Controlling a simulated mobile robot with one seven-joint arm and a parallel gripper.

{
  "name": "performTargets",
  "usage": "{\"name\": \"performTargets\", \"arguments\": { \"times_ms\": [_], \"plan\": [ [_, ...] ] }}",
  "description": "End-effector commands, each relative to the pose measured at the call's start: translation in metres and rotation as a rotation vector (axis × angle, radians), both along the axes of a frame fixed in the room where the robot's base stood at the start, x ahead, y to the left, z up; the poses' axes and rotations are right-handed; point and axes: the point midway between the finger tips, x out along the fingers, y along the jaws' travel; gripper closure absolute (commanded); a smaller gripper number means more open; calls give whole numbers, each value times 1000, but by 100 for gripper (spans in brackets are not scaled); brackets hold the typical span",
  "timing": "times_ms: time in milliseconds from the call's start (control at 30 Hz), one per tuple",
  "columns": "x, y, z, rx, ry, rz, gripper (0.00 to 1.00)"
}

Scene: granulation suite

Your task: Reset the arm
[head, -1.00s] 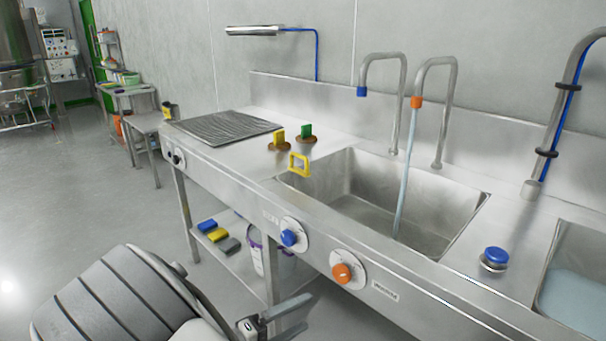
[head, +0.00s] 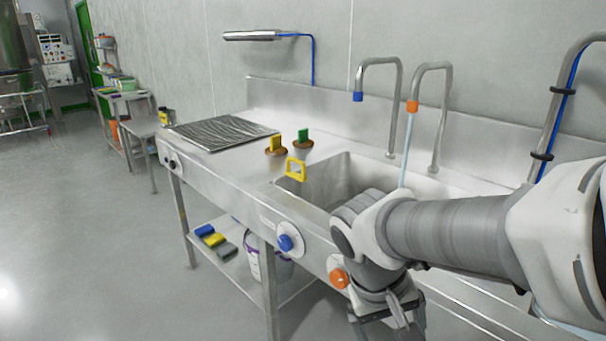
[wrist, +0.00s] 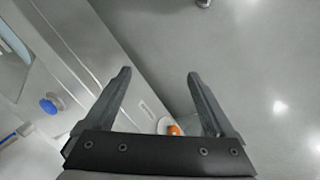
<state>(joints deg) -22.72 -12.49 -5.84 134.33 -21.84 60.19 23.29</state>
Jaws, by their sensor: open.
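My gripper (wrist: 160,85) is open, its two dark fingers spread with nothing between them. In the head view my arm reaches in from the right, in front of the steel sink counter (head: 222,180), with the gripper (head: 388,325) hanging low at the bottom edge. The fingertips are only partly seen there. The wrist view looks down past the counter front to the grey floor. The orange knob (wrist: 174,130) shows low between the fingers, and it is also beside my wrist in the head view (head: 339,278).
My arm hides much of the sink basin (head: 325,180) and the counter's right part. Water runs from the orange-tipped tap. The floor at left (head: 80,230) is clear.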

Motion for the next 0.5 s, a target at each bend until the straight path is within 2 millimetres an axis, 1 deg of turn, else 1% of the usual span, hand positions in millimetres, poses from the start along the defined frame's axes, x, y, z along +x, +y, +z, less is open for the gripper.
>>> {"name": "performTargets", "arguments": {
  "times_ms": [33,200,500],
  "plan": [
    [-6,-4,8,49,-36,-15,10],
    [-23,-7,31,182,-155,-24,10],
    [-43,-8,64,302,-384,-19,10]
  ]
}}
